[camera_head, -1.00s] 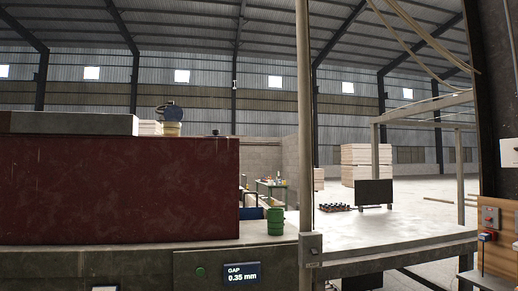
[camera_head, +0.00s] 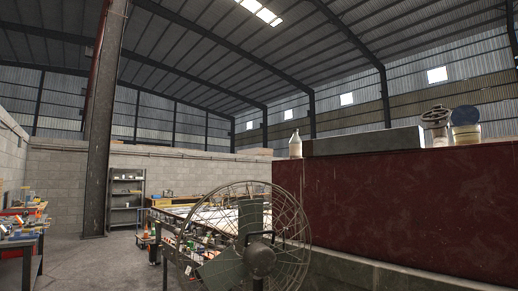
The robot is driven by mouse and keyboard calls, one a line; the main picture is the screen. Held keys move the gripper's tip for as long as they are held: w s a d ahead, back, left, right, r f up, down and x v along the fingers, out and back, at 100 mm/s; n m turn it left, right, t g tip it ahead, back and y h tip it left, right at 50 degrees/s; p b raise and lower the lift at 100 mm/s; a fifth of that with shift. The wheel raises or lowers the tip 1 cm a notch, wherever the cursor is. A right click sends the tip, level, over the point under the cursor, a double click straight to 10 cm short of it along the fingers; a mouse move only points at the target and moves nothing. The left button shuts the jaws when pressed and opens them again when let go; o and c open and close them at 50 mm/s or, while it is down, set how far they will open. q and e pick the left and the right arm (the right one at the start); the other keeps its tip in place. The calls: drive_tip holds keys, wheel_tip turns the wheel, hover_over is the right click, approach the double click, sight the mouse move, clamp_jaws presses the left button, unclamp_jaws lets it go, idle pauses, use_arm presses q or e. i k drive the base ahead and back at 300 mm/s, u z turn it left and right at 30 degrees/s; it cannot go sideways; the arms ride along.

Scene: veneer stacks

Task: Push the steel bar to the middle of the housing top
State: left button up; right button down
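The steel bar (camera_head: 365,141) is a long grey block lying on top of the dark red housing (camera_head: 400,210) at the right of the head view. Its left end lies near the housing's left edge, and its right end is close to a handwheel-like metal part. The housing runs out of the picture on the right. Neither of my grippers is in view.
A white bottle (camera_head: 295,145) stands on the housing's left end. A metal handwheel (camera_head: 436,118) and a round tin (camera_head: 466,132) stand right of the bar. A large caged fan (camera_head: 250,238) stands before the housing's left side. Cluttered tables, shelving (camera_head: 126,198) and a pillar (camera_head: 103,130) are at left.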

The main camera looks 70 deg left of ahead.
sight(407, 138)
drive_tip(key=u, duration=2.45)
drive_tip(key=i, duration=0.8)
